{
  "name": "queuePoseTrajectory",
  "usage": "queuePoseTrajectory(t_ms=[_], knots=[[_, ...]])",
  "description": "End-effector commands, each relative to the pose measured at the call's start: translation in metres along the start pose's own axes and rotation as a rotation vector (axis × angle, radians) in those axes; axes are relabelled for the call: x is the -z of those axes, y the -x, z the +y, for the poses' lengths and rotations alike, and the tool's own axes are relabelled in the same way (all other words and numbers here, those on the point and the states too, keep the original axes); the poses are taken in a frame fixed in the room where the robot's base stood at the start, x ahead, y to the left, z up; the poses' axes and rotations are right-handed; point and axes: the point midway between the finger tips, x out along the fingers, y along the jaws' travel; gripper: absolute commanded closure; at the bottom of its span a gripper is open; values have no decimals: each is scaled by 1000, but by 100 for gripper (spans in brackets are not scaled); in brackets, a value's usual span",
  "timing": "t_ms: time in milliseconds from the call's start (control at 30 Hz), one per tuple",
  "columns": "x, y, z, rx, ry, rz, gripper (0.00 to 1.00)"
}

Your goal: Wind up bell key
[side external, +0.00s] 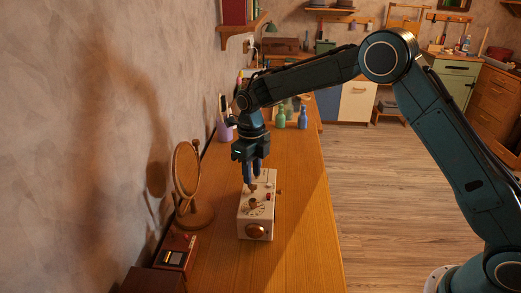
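A cream box-shaped device (256,222) stands on the wooden table, with a dial, small knobs and a red part on its top and a round brown-gold disc on its front face. I cannot tell for certain which of its small parts is the bell key. My gripper (252,184) points straight down over the far part of the device's top. Its fingertips are at or just above a small brown part there. Whether they touch or grip it is too small to tell.
The wooden table (311,229) is clear to the right of the device. A round mirror on a stand (187,172) and a small reddish-brown box (178,250) are at left. A purple cup (224,131) and green (280,119) and blue (303,119) bottles stand behind.

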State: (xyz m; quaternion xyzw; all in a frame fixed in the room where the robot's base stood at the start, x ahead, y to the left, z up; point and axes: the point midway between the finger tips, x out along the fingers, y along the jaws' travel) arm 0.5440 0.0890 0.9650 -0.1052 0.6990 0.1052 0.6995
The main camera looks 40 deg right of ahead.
Motion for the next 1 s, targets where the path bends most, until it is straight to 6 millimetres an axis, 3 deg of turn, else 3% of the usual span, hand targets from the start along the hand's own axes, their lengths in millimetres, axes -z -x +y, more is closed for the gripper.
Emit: queuePoseTrajectory(t_ms=[533,733,1000], knots=[[-1,89,0,1,0,-4,70],[0,104,0,0,-1,-2,70],[0,108,0,0,0,-1,70]])
